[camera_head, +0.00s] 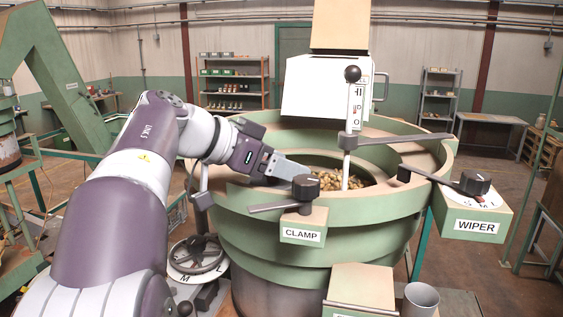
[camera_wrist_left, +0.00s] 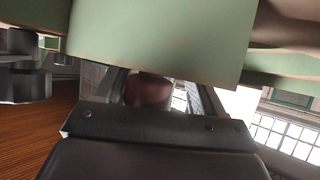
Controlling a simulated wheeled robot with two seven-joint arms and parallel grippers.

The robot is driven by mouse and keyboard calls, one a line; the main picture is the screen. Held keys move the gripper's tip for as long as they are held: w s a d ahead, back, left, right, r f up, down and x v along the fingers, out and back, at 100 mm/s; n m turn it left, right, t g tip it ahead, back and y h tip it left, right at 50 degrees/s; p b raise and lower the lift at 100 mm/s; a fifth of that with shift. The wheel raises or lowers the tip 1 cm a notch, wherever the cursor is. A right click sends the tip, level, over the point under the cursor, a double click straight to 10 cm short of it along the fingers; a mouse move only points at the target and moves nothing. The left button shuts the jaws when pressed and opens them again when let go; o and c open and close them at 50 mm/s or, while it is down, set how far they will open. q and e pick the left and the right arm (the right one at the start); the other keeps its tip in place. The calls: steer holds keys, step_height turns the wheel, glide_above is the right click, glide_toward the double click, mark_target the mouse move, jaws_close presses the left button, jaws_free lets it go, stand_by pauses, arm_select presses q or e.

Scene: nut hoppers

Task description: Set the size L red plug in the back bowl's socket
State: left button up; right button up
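My left gripper (camera_head: 300,173) reaches in from the left over the rim of the large green bowl (camera_head: 345,235), behind the CLAMP box (camera_head: 303,228); its tips are partly hidden. In the left wrist view the gripper's fingers (camera_wrist_left: 160,92) stand apart, and a dark red rounded thing (camera_wrist_left: 148,92) shows between them. A green panel (camera_wrist_left: 160,35) hides its upper part and the fingertips. I cannot tell whether it is the red plug or whether the fingers touch it. No socket or size letter on a plug can be made out. My right gripper is not in view.
Nuts (camera_head: 338,181) lie in the bowl's middle. A lever with a black ball (camera_head: 352,73) stands there. A WIPER box (camera_head: 470,212) with a dial is at right. A grey cup (camera_head: 420,299) stands at front right. A handwheel (camera_head: 197,255) is at front left.

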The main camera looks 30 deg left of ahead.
arm_select(q)
steer(key=shift+s+r, duration=0.3)
steer(key=shift+s, duration=0.3)
steer(key=b+v, duration=0.2)
steer(key=v, duration=0.9)
steer(key=shift+s+r, duration=0.15)
steer(key=shift+r, duration=0.1)
